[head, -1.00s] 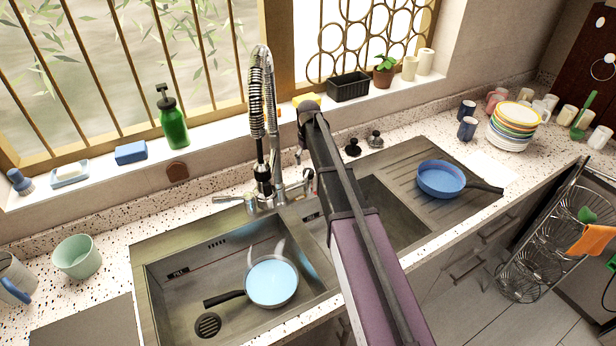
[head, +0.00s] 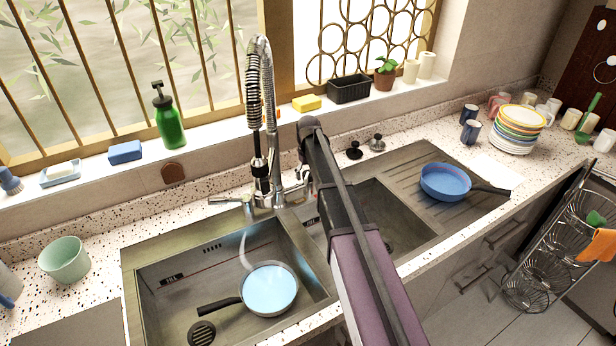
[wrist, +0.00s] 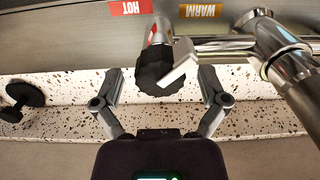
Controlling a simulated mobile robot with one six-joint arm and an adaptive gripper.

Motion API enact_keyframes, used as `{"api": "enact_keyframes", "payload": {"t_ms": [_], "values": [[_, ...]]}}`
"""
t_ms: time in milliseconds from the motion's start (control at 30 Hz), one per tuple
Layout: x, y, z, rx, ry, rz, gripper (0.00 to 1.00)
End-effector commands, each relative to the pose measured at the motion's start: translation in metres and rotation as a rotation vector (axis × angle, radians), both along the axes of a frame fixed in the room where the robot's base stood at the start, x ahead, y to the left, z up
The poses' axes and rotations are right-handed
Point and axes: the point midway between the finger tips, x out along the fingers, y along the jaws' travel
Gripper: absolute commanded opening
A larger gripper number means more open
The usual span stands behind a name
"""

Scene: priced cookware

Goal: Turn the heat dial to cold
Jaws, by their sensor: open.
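In the wrist view the heat dial is a black ridged knob (wrist: 153,68) on the end of a chrome pipe, with a pale grey lever-like piece (wrist: 178,65) at its right side. A red HOT label (wrist: 130,7) is above left and an orange WARM label (wrist: 199,11) above right. No cold label is in view. My gripper (wrist: 161,78) is open, with one finger on each side of the dial; I see gaps on both sides. In the head view my arm hides the dial and the fingers beside the tap (head: 268,120).
Another blue pan (head: 446,182) is on the drainer. Black stoppers (head: 354,152) stand behind the sink. A yellow sponge (head: 306,103) is on the sill.

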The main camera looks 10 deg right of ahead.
Motion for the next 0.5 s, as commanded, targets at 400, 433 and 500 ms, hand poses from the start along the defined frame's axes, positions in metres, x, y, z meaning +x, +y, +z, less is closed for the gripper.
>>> {"api": "enact_keyframes", "payload": {"t_ms": [400,433,500], "values": [[0.0000,0.0000,-0.0004,0.000,0.000,0.000,0.67],[0.0000,0.0000,-0.0004,0.000,0.000,0.000,0.58],[0.0000,0.0000,-0.0004,0.000,0.000,0.000,0.37]]}}
